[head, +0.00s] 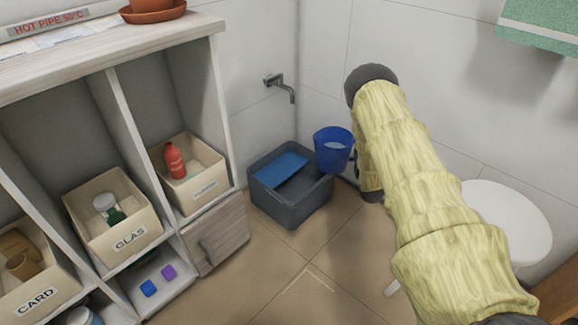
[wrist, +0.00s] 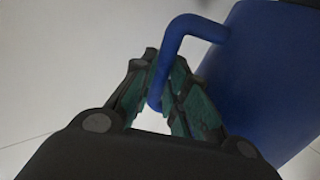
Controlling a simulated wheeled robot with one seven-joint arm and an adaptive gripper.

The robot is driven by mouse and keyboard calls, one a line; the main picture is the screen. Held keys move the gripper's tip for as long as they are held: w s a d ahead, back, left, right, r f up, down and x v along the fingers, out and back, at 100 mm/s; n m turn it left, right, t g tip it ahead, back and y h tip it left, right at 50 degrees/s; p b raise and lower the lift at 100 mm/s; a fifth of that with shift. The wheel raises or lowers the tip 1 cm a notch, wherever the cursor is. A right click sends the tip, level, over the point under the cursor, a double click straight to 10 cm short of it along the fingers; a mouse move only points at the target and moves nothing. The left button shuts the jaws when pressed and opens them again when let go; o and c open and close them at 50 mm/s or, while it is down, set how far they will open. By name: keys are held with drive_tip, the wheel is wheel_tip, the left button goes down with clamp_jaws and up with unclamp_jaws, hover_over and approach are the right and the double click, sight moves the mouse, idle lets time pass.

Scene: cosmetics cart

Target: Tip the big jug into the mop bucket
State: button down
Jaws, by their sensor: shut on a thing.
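The big jug (head: 333,152) is blue, with its open top facing up and something pale visible inside. In the head view it hangs above the right rim of the mop bucket, about upright. The grey mop bucket (head: 290,207) stands on the floor in the corner, with a flat blue area (head: 278,172) inside it; I cannot tell what that is. In the wrist view my gripper (wrist: 161,88) is shut on the bent handle of the jug, whose blue body (wrist: 265,85) fills the right side. In the head view my sleeved arm mostly hides the gripper.
A shelf unit with labelled bins (head: 112,233) stands left of the bucket. A wall tap (head: 283,86) is above the bucket. A round white stool-like top (head: 507,222) is right of my arm. The floor in front of the bucket is clear.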

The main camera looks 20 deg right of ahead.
drive_tip(key=shift+s+d+r, duration=0.1)
drive_tip(key=shift+s+d, duration=0.05)
drive_tip(key=shift+d, duration=0.1)
wheel_tip(320, 180, up, 10)
drive_tip(key=n, duration=0.9)
hover_over(349, 133)
drive_tip(key=s+a, duration=0.4)
drive_tip(key=a, duration=0.1)
drive_tip(key=shift+w+p, duration=0.1)
drive_tip(key=shift+p, duration=0.3)
drive_tip(key=shift+w+a+r+n+b, duration=0.15)
drive_tip(key=shift+a+n, duration=0.15)
drive_tip(key=shift+n, duration=0.1)
drive_tip(key=shift+w+a+r+n+b, duration=0.1)
drive_tip(key=shift+a+r+n+b, duration=0.05)
drive_tip(key=shift+a+n, duration=0.2)
idle(0.6)
drive_tip(key=shift+w+a+r+n+b, duration=0.25)
drive_tip(key=shift+a+n+b, duration=0.05)
drive_tip(key=shift+a+n, duration=0.25)
drive_tip(key=shift+w+a+r+n+b, duration=0.25)
drive_tip(key=shift+a+n+b, duration=0.05)
drive_tip(key=shift+a+n, duration=0.2)
idle(2.4)
drive_tip(key=shift+w+a+f+b, duration=0.1)
drive_tip(key=shift+a+f+b, duration=0.1)
drive_tip(key=shift+b, duration=0.1)
